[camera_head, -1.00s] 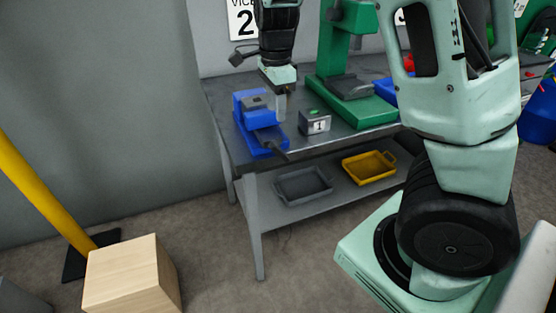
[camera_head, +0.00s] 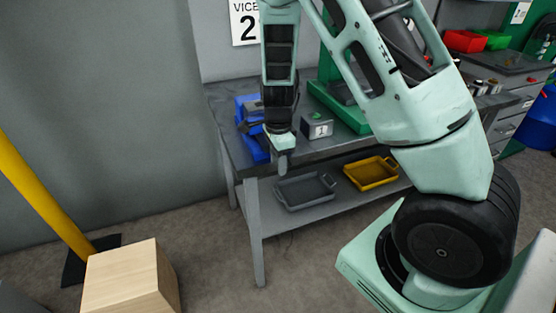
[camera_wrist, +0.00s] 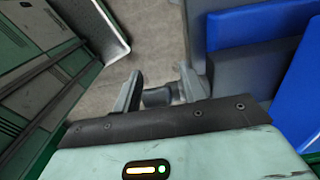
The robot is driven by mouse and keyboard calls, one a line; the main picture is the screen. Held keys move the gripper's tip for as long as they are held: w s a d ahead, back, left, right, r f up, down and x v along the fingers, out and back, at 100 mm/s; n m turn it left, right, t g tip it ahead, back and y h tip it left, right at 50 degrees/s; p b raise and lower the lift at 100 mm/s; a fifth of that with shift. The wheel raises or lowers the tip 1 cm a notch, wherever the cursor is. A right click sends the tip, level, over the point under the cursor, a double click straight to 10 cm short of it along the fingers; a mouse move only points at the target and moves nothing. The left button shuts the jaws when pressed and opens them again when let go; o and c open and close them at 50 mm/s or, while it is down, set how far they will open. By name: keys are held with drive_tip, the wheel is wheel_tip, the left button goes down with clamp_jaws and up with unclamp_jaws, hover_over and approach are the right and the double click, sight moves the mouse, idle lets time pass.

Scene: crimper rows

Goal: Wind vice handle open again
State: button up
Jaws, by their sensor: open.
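The blue vice (camera_head: 243,108) sits at the left end of the grey workbench (camera_head: 226,138), partly hidden by my arm. My gripper (camera_head: 282,162) points down at the vice's front end, by the bench's front edge. In the wrist view, the vice's blue and grey body (camera_wrist: 248,27) fills the right side. A dark, short bar end (camera_wrist: 157,97), which looks like the vice handle, shows between the two fingers of my open gripper (camera_wrist: 162,88). I cannot tell whether the fingers touch it. The handle is hidden in the head view.
A grey box marked 1 (camera_head: 317,127) with a green button stands right of the vice. A green press (camera_head: 345,112) is behind it, partly hidden by my arm. Grey (camera_head: 305,191) and yellow (camera_head: 370,173) trays lie on the lower shelf. A wooden block (camera_head: 130,278) stands front left.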

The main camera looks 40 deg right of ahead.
clamp_jaws()
drive_tip(key=shift+r+p, duration=0.15)
drive_tip(key=shift+p, duration=0.55)
